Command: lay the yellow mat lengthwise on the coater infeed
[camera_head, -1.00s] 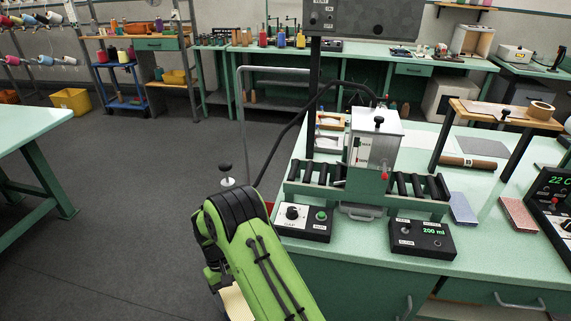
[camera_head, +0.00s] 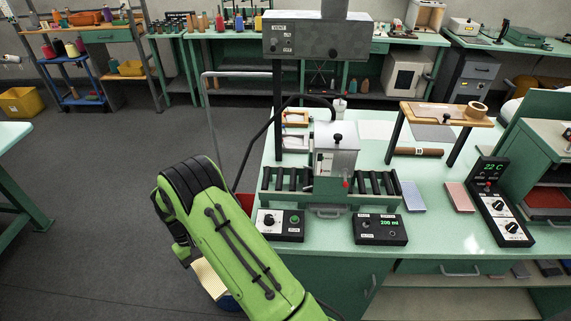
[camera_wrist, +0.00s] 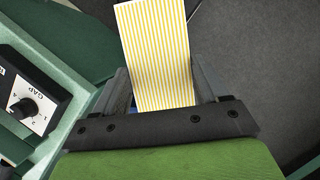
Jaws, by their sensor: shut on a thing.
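The yellow-striped mat (camera_wrist: 158,45) is held between the two fingers of my gripper (camera_wrist: 161,82), its long side pointing away from the palm. In the head view a pale yellow part of the mat (camera_head: 211,279) shows beside my green arm, low and left of the bench; the arm hides my gripper there. The coater (camera_head: 335,158) stands on the green bench, with a bed of black rollers on either side. The left roller bed (camera_head: 284,180), which looks like the infeed, is empty. The mat is apart from it.
A control box with a GAP knob (camera_head: 279,225) sits before the left rollers; it also shows in the wrist view (camera_wrist: 25,102). A 200 ml box (camera_head: 379,230) stands right of it. A black hose and grey rail (camera_head: 209,115) rise left of the coater. Floor at left is clear.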

